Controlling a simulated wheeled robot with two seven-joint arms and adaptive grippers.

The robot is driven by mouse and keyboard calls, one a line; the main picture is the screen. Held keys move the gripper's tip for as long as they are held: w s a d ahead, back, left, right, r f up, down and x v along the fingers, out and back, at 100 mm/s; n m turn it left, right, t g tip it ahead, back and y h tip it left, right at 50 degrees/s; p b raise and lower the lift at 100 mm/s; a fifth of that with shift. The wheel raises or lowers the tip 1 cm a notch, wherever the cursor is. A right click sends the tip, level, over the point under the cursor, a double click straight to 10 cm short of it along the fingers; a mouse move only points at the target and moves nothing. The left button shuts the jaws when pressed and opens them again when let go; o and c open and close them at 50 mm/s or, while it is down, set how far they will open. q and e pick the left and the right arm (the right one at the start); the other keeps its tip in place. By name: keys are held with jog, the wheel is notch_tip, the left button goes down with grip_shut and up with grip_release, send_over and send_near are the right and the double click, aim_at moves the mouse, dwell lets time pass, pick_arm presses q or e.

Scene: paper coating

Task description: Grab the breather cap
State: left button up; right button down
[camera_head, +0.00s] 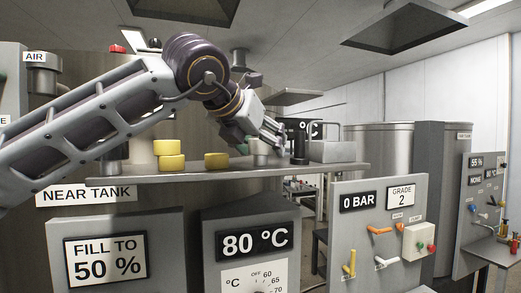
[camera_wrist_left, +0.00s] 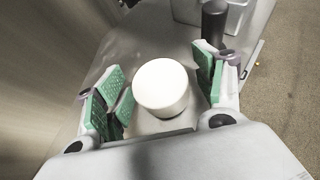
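A pale, round-topped cylinder, which looks like the breather cap (camera_wrist_left: 161,86), stands upright on the metal shelf (camera_head: 200,174). In the head view the cap (camera_head: 261,151) is partly covered by my left gripper. My left gripper (camera_head: 268,134) reaches down over it from the left. In the left wrist view my left gripper (camera_wrist_left: 158,92) is open, with green-padded fingers on both sides of the cap. My right gripper is not in view.
A dark cylinder (camera_head: 299,149) stands close right of the cap, then a grey metal container (camera_head: 331,151) with a handle. Panels (camera_head: 250,243) stand below the shelf.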

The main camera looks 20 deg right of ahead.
pick_arm(q)
jog(key=c, duration=0.9)
jog(key=shift+r, duration=0.25)
jog(key=shift+c, duration=0.2)
jog(key=shift+r, duration=0.4)
notch_tip(320, 180, up, 17)
jog(key=p, duration=0.1)
jog(key=shift+f, duration=0.1)
dwell(0.4)
